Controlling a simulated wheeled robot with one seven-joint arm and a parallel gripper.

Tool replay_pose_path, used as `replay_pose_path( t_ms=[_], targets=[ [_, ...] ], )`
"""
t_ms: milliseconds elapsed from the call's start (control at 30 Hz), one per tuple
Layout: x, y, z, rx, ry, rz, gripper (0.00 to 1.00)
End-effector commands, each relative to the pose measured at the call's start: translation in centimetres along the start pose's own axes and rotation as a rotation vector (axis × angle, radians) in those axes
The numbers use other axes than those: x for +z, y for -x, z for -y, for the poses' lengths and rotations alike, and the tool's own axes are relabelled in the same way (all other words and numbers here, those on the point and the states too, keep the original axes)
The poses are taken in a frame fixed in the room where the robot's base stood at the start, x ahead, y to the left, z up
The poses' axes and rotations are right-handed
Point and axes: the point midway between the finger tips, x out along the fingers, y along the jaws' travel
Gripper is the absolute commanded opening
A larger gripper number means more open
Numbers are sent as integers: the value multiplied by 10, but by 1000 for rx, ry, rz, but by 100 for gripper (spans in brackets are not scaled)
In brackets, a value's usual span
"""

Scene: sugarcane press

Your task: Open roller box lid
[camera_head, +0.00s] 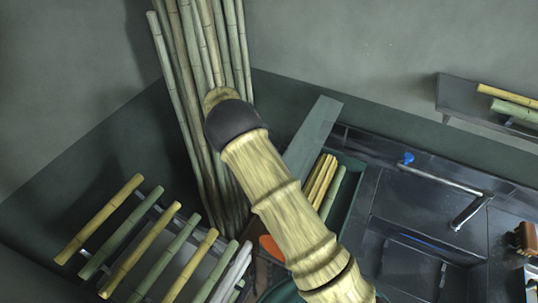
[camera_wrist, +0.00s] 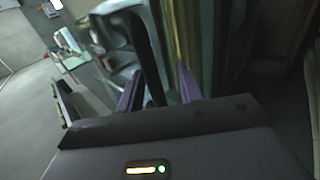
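In the wrist view, my gripper (camera_wrist: 159,85) has two purple fingers spread apart. A dark curved bar (camera_wrist: 146,50), like a handle, runs down into the gap between them; I cannot tell whether either finger touches it. The bar stands in front of a pale grey-green machine body (camera_wrist: 125,70), which may be the roller box. I cannot make out the lid's edges or whether it is raised. In the head view, the gripper and the handle are not visible; a large cane-patterned jointed shape in the foreground covers the middle.
In the head view, tall canes (camera_head: 190,90) lean in the corner and a rack of cut canes (camera_head: 150,240) stands lower left. A bin holds yellow canes (camera_head: 320,182). A dark sink (camera_head: 415,262) with a faucet (camera_head: 445,180) is at right. A wall shelf (camera_head: 460,97) holds more canes.

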Motion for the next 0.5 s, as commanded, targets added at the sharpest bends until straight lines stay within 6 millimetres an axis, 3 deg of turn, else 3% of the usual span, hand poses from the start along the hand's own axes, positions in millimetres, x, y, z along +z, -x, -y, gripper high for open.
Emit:
replay_pose_path(
  t_ms=[267, 500],
  targets=[
    [1, 10, -5, -4, 2, -8, 36],
    [1, 37, -32, -6, -1, -6, 36]
  ],
)
